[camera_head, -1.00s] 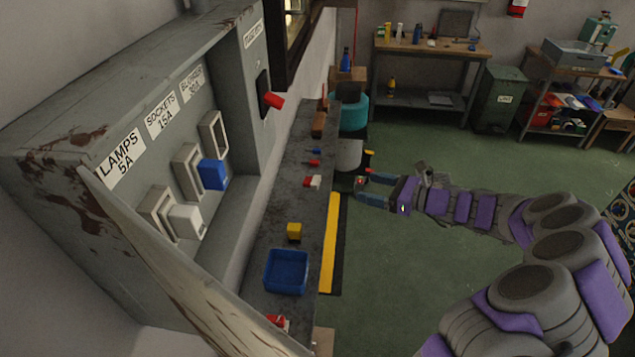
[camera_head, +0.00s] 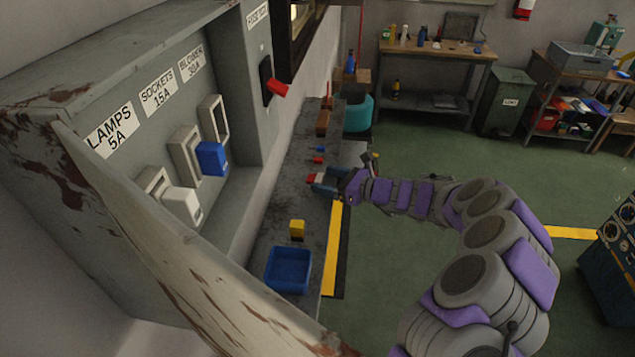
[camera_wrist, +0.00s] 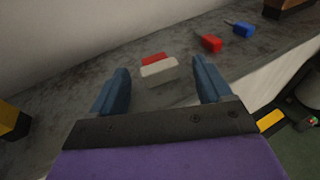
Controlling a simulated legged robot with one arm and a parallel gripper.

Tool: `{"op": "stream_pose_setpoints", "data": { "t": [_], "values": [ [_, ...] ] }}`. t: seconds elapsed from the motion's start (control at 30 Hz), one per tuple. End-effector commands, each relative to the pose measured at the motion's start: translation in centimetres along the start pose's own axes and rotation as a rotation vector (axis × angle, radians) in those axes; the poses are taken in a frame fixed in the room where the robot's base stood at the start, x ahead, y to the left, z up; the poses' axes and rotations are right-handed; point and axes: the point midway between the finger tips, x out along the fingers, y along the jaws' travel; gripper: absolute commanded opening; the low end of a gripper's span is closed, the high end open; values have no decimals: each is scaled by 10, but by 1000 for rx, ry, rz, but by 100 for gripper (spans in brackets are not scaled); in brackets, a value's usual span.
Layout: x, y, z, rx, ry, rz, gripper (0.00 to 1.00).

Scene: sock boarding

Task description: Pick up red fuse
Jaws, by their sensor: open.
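A red and white block, which looks like the red fuse (camera_wrist: 159,71), lies on the grey bench (camera_head: 258,240). In the wrist view its white part faces me and its red part is behind. In the head view the block (camera_head: 315,178) shows just left of my gripper (camera_head: 323,181), partly covered by a finger. My gripper (camera_wrist: 161,67) is open. In the wrist view its two blue fingers stand on either side of the block, with visible gaps on both sides. The fingers do not grip it.
A small red piece (camera_wrist: 210,43) and a blue piece (camera_wrist: 242,29) lie farther along the bench. A yellow block (camera_head: 297,228) and a blue bin (camera_head: 287,272) are nearer. A fuse box with a white fuse (camera_head: 183,203) and a blue fuse (camera_head: 211,158) stands left.

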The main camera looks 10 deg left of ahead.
Motion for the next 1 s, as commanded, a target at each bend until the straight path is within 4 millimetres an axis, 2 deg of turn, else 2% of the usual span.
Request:
{"op": "stream_pose_setpoints", "data": {
  "t": [0.13,0.4,1.0],
  "values": [
    [13,0,0,-1,0,1,78],
    [14,0,0,0,0,-1,76],
    [14,0,0,0,1,-1,19]
  ]
}}
